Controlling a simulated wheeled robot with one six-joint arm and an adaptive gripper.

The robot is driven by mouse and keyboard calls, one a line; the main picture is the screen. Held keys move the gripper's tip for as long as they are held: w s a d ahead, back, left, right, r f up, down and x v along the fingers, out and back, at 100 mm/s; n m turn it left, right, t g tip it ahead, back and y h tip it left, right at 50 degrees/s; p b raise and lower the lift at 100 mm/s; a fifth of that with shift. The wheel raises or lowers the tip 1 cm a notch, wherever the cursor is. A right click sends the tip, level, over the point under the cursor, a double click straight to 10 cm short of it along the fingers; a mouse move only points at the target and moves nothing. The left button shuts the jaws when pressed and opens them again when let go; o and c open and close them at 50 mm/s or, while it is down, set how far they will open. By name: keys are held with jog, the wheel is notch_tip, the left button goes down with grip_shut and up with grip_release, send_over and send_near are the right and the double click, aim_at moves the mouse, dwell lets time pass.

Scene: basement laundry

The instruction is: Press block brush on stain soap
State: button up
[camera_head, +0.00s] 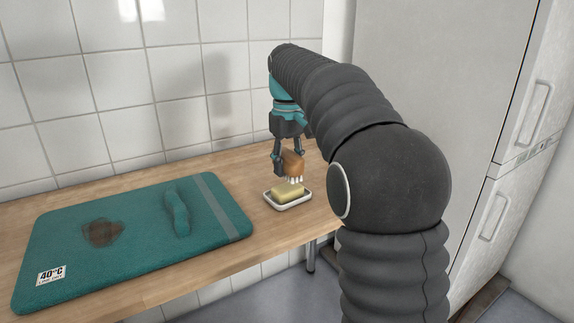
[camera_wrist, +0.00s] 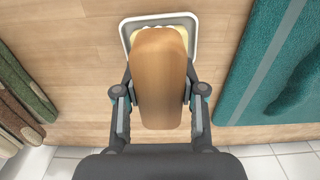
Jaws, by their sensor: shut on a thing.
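The block brush (camera_head: 292,163) has a brown wooden back and pale bristle tufts pointing down. My gripper (camera_head: 288,160) is shut on its sides, above the soap dish. In the wrist view the wooden back (camera_wrist: 158,80) lies between the two fingers (camera_wrist: 159,105). The stain soap (camera_head: 287,191) is a pale yellow bar in a white dish (camera_head: 272,203) on the wooden counter. The bristles are at the top of the soap; I cannot tell whether they touch it. In the wrist view the brush hides most of the soap and part of the dish (camera_wrist: 128,28).
A teal mat (camera_head: 130,245) with a dark brown stain (camera_head: 103,233), a raised teal fold (camera_head: 177,212) and a "40°C" label lies left of the dish. A tiled wall stands behind, and a tall white cabinet (camera_head: 430,80) at right. Rolled brown and green textiles (camera_wrist: 25,95) show at left in the wrist view.

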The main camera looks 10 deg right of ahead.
aim_at(288, 154)
jog(key=shift+r, duration=1.8)
